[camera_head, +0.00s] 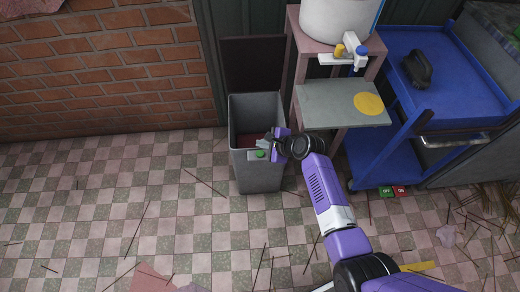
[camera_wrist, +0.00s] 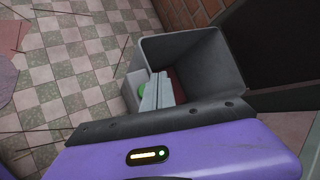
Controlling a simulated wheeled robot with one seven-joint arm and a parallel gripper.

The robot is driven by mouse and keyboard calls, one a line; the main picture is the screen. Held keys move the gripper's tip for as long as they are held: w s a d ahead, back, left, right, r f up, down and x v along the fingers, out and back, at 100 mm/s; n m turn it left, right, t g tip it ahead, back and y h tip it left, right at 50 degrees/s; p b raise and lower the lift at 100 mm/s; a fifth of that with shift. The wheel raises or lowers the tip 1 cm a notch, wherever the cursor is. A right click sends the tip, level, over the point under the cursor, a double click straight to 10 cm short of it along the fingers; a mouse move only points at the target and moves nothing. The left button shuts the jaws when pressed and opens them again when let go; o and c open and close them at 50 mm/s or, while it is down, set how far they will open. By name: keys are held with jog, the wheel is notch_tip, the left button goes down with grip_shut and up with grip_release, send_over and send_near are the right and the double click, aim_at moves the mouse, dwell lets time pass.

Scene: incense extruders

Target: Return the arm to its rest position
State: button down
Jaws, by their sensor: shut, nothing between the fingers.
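My purple arm reaches forward from the lower right of the head view to a grey bin. My gripper (camera_head: 257,144) is at the bin's front rim, beside a green button on the bin's front. It is shut, with nothing seen in it. In the wrist view the grey fingers (camera_wrist: 160,92) lie together over the front edge of the bin (camera_wrist: 205,75). I cannot tell whether they touch the rim.
The bin (camera_head: 259,178) stands open with its dark lid (camera_head: 252,66) raised behind. To its right are a shelf stand (camera_head: 320,113), holding a white container (camera_head: 338,18) with a tap, and a blue cart (camera_head: 425,65). Thin sticks are scattered on the floor; the left floor is mostly clear.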

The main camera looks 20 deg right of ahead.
jog(key=shift+r+p, duration=0.5)
jog(key=shift+r, duration=0.35)
jog(key=shift+f, duration=0.1)
jog(key=shift+w+d+n, duration=0.2)
jog(key=shift+w+n, duration=0.05)
jog(key=shift+n, duration=0.25)
jog(key=w+d+r+n+t+h, duration=0.2)
jog(key=w+d+r+n+t, duration=0.1)
jog(key=r, duration=0.3)
jog(key=s+d+r+n+t+h, duration=0.2)
jog(key=s+d+r+n, duration=0.3)
jog(key=s, duration=0.3)
jog(key=s+a+r+n, duration=0.3)
jog(key=s+r+n, duration=0.1)
jog(key=s, duration=0.8)
jog(key=s+a+r+n+t, duration=0.1)
jog(key=s+a+r+n, duration=0.2)
jog(key=s+r, duration=0.4)
jog(key=s+a+r+n, duration=0.3)
jog(key=s+r+n, duration=0.2)
jog(key=s, duration=1.4)
jog(key=shift+r+n+p, duration=0.35)
jog(key=shift+r+n, duration=0.05)
jog(key=shift+n, duration=0.2)
